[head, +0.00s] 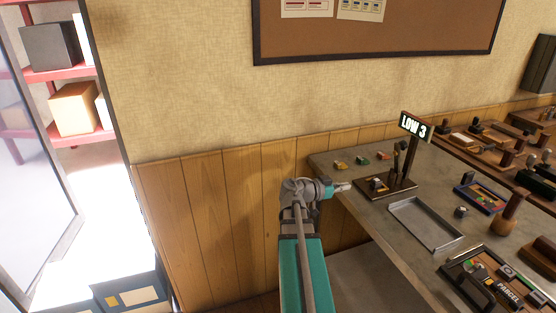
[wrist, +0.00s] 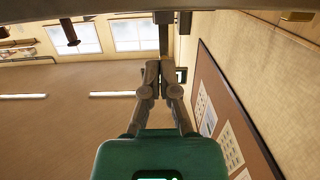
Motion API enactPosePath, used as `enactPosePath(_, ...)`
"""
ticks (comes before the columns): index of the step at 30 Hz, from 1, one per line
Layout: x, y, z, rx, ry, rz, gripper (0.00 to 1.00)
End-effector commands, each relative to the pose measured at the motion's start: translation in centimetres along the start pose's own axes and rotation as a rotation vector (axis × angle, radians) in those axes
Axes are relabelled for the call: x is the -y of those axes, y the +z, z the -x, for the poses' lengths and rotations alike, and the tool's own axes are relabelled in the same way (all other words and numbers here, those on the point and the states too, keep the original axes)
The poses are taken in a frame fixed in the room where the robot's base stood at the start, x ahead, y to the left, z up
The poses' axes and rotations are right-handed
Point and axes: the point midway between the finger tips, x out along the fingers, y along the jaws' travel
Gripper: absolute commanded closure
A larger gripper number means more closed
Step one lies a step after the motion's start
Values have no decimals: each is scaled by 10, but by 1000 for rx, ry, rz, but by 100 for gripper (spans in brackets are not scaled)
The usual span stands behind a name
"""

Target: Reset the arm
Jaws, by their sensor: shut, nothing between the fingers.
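My arm (head: 303,255), teal and grey, rises from the bottom of the head view. My gripper (head: 345,187) is at its end, pointing right at the left edge of the workbench (head: 352,192), close to a small dark stand with a "LOW 3" sign (head: 415,126). I cannot tell whether it touches the bench. In the wrist view my gripper (wrist: 164,50) has its fingers shut together with nothing between them.
A grey tray (head: 425,224), a "PARCEL" box (head: 505,291) and several stamps and small parts crowd the bench. A corkboard (head: 375,35) hangs on the wall behind. A bright doorway with red shelves (head: 62,73) is at left.

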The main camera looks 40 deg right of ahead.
Motion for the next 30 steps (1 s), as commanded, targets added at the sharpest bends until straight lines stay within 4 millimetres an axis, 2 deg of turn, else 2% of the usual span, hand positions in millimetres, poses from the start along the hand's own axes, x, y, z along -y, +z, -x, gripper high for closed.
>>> enactPosePath(10,1,2,3,8,-4,8,100)
enactPosePath(16,9,18,25,80,-35,72,100)
enactPosePath(20,18,40,55,170,-80,160,100)
enactPosePath(23,25,60,84,255,-132,250,100)
enactPosePath(30,35,110,167,457,-299,502,100)
